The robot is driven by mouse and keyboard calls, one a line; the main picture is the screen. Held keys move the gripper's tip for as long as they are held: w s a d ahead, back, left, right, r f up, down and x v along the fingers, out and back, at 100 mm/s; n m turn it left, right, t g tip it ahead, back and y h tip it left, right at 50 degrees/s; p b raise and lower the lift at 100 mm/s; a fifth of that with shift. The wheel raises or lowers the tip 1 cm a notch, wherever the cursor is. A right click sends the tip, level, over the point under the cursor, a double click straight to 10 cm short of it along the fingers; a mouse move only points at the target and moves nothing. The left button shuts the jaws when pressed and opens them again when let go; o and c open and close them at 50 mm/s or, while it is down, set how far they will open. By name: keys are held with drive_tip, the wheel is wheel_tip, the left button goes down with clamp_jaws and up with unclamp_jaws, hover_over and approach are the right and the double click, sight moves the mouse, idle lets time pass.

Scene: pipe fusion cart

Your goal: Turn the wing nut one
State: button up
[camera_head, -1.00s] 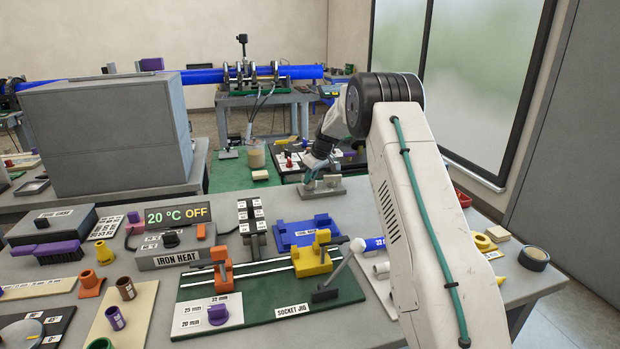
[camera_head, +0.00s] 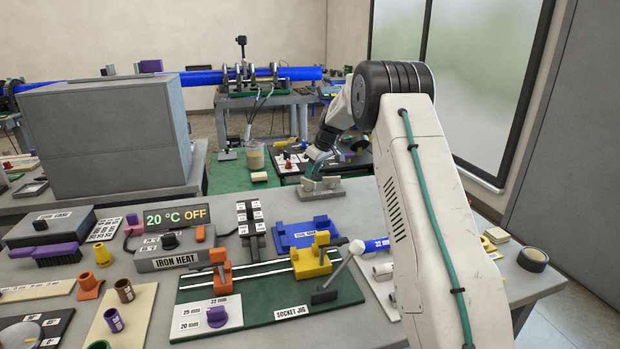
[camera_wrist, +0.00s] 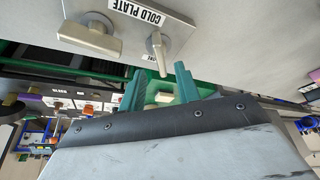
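No wing nut can be made out for certain in either view. My gripper (camera_head: 318,167) hangs over the far edge of the near bench, close to a small grey metal plate with upright parts (camera_head: 322,191). In the wrist view my gripper's two teal fingers (camera_wrist: 159,76) stand apart with a gap between them, and nothing is held. The plate, labelled COLD PLATE (camera_wrist: 178,22), lies just beyond the fingertips. It carries a blocky metal handle (camera_wrist: 90,38) and a thin metal lever (camera_wrist: 157,48), which is close to the fingertips but looks clear of them.
A green socket jig (camera_head: 265,309) with orange and yellow clamps lies at the front of the bench. A large grey box (camera_head: 105,138) stands at the left. A blue pipe (camera_head: 205,76) in a clamping machine is on a far table. A tape roll (camera_head: 533,260) lies at right.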

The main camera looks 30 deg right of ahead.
drive_tip(key=v, duration=0.3)
drive_tip(key=shift+s+r, duration=0.1)
drive_tip(key=shift+r, duration=0.1)
idle(0.4)
drive_tip(key=s+a+f+m+g, duration=0.2)
drive_tip(key=s+f+m, duration=0.1)
drive_tip(key=s, duration=0.3)
drive_tip(key=s+a+r+m+g, duration=0.1)
drive_tip(key=s+a+r, duration=0.2)
drive_tip(key=s+a, duration=0.35)
drive_tip(key=s+a+r+m+g, duration=0.1)
drive_tip(key=s+a+r, duration=0.3)
drive_tip(key=s, duration=0.6)
drive_tip(key=s+a+r+m+g, duration=0.1)
drive_tip(key=s+a+r, duration=0.2)
drive_tip(key=s+a, duration=0.35)
drive_tip(key=s+a+r+n+t, duration=0.1)
drive_tip(key=s+a, duration=0.3)
drive_tip(key=s, duration=0.9)
drive_tip(key=s+a+r+t+h, duration=0.1)
drive_tip(key=s+a, duration=0.3)
drive_tip(key=s, duration=0.8)
drive_tip(key=shift+s+r+n+h, duration=0.3)
drive_tip(key=shift+s+r+n, duration=0.1)
